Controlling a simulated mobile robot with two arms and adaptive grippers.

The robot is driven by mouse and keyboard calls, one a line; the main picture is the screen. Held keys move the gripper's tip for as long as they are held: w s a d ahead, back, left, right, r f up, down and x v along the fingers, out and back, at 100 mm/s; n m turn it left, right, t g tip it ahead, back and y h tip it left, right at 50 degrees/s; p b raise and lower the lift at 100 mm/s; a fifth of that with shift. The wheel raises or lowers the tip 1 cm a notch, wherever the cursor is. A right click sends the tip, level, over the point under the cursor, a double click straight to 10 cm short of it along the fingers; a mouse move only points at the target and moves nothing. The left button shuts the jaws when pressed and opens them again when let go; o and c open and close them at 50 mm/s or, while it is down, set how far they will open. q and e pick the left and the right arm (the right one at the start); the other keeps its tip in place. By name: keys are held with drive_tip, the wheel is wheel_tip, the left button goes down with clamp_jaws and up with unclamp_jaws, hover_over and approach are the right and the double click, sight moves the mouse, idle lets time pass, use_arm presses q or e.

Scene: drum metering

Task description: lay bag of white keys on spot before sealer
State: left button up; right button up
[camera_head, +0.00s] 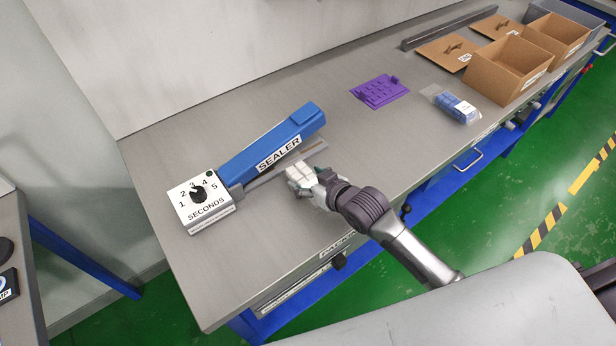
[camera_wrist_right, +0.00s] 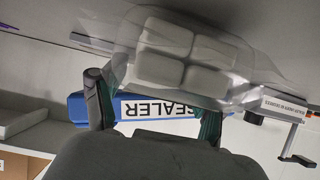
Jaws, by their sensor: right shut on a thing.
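The clear bag of white keys (camera_head: 300,175) is at the fingertips of my right gripper (camera_head: 322,186), just in front of the right half of the sealer. In the right wrist view the bag (camera_wrist_right: 185,58) shows several white keys through clear film, and my right gripper (camera_wrist_right: 155,108) is shut on it. The blue sealer (camera_head: 265,147) lies across the table, with a white dial box at its left end. A grey strip (camera_head: 262,179) runs along its front. I cannot tell whether the bag touches the table. My left gripper is not in view.
A purple tray (camera_head: 380,91) and a bag of blue keys (camera_head: 453,105) lie farther right on the bench. Open cardboard boxes (camera_head: 508,68) stand at the far right. The bench top (camera_head: 245,250) in front of the dial box is clear.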

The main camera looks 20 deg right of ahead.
drive_tip(key=shift+f, duration=0.15)
drive_tip(key=o, duration=1.3)
drive_tip(key=b+v, duration=0.1)
drive_tip(key=v, duration=1.1)
